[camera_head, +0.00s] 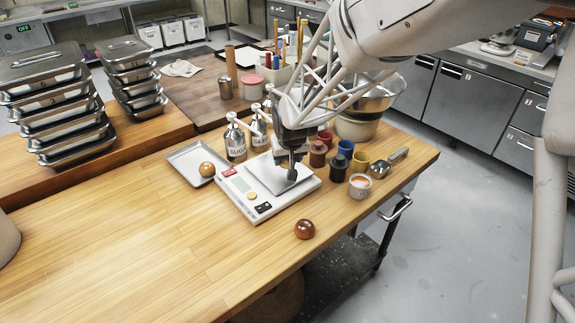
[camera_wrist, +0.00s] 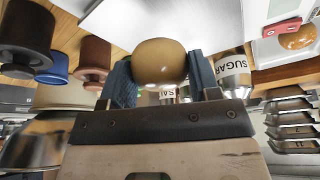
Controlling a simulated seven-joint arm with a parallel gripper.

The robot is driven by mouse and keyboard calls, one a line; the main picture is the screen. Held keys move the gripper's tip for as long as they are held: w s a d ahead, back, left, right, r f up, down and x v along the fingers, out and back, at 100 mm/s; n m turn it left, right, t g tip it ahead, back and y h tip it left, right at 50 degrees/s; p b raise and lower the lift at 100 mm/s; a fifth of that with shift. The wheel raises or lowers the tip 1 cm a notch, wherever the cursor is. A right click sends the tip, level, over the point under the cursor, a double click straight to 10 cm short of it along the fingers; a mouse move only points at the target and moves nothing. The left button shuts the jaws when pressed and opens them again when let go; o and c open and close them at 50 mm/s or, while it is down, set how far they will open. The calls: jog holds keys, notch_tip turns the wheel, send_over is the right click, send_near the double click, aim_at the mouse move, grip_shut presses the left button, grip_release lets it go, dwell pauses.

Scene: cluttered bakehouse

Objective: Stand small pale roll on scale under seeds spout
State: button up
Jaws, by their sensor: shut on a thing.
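The roll (camera_wrist: 159,62), round and tan-brown, is between the two fingers of my gripper (camera_wrist: 161,74), which is shut on it. In the head view my gripper (camera_head: 291,177) points down over the white scale (camera_head: 262,205) and its square plate; the roll is hidden there. I cannot tell whether the roll touches the plate. The scale also shows at the top of the wrist view (camera_wrist: 150,18). A silver dispenser marked SUGAR (camera_head: 235,141) stands behind the scale, with another one (camera_head: 257,132) beside it. I see no spout labelled seeds; my gripper hides part of that area.
A brown roll (camera_head: 207,169) lies on a metal tray (camera_head: 184,158) left of the scale. A darker glossy roll (camera_head: 305,229) lies in front. Dark, blue (camera_head: 345,148) and yellow (camera_head: 361,161) pots, a small bowl (camera_head: 359,187) and a scoop (camera_head: 389,162) crowd the right. The front-left tabletop is clear.

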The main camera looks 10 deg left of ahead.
aim_at(287, 166)
jog(key=shift+f, duration=1.65)
jog(key=shift+f, duration=0.2)
jog(key=o, duration=0.7)
jog(key=shift+o, duration=0.2)
jog(key=shift+r, duration=0.15)
jog(key=v, duration=1.2)
